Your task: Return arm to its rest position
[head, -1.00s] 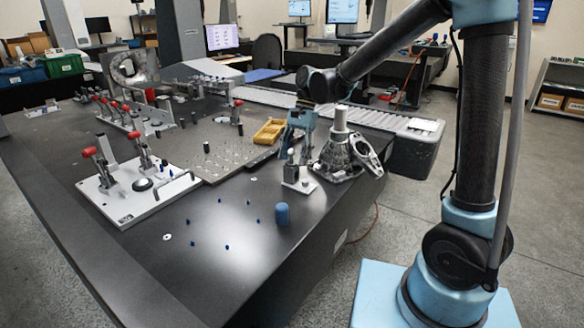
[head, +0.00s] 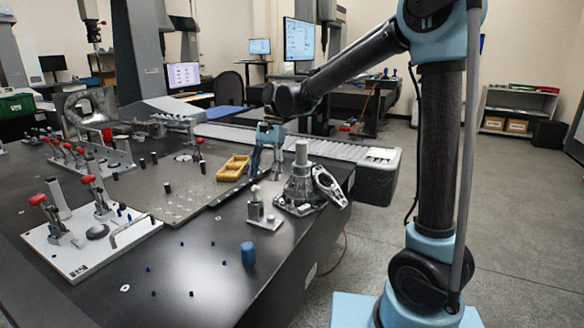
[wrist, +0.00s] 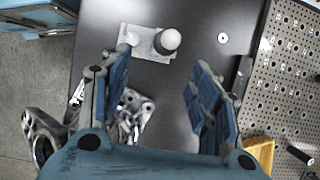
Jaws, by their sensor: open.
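My gripper (head: 267,152) hangs from my arm over the right part of the dark table (head: 205,258), fingers pointing down. In the wrist view its two blue-padded fingers (wrist: 160,100) are spread apart with nothing held between them. A metal casting with an upright pale cylinder (head: 301,186) stands just to the right of the gripper in the head view. In the wrist view part of a metal casting (wrist: 133,112) shows below, between the fingers. A small fixture with a white ball on a pale plate (head: 258,212) stands in front of the gripper; its ball (wrist: 168,40) shows ahead in the wrist view.
A blue cylinder (head: 248,254) and several small blue pins stand near the front. A white plate with red-handled clamps (head: 88,240) is at left. Open floor (head: 510,220) lies right.

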